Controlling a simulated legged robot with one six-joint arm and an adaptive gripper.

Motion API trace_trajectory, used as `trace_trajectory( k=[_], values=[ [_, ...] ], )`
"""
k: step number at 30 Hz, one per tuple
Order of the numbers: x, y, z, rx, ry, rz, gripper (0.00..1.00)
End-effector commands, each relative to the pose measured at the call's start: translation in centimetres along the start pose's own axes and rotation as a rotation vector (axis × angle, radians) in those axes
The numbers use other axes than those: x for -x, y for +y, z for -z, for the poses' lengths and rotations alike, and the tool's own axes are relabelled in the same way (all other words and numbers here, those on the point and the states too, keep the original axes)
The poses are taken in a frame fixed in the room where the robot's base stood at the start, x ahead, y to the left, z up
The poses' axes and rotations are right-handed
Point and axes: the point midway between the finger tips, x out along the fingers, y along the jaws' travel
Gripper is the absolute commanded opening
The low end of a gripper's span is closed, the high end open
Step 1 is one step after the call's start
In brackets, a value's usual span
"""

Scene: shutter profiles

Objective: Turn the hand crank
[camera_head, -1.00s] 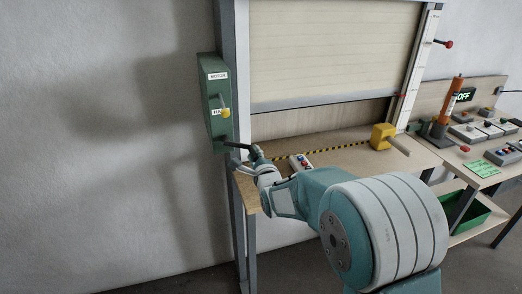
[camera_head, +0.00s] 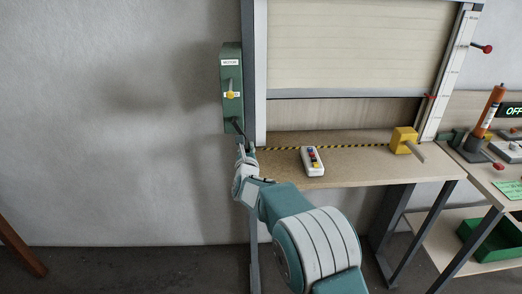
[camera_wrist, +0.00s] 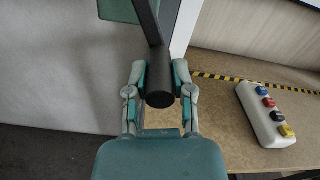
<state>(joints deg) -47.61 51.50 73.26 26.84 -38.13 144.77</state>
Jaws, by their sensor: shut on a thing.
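My gripper (camera_wrist: 160,80) is shut on this grip. In the head view my gripper (camera_head: 243,150) is small, just below the gearbox, and its fingers are hard to make out.
The shutter (camera_head: 345,50) hangs partly lowered above the wooden bench (camera_head: 350,165). A push-button box (camera_head: 312,161) lies on the bench; it also shows in the wrist view (camera_wrist: 266,115). A yellow block (camera_head: 403,140) stands further right. A second table with tools is at the far right.

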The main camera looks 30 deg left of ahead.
Motion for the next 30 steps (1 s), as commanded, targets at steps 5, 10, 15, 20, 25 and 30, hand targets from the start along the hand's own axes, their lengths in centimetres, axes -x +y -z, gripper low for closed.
trace_trajectory(
  k=[5,10,15,20,25,30],
  values=[
    [-0.5,1.4,0.5,-0.055,0.011,-0.006,0.00],
    [-0.8,1.9,0.5,-0.080,0.012,-0.006,0.00],
    [-0.8,1.9,0.5,-0.086,0.012,-0.005,0.00],
    [-0.8,1.9,0.5,-0.085,0.012,-0.005,0.00],
    [-0.8,1.8,0.5,-0.085,0.011,-0.004,0.65],
    [-0.8,1.7,0.2,-0.086,0.007,-0.003,0.65]
  ],
)
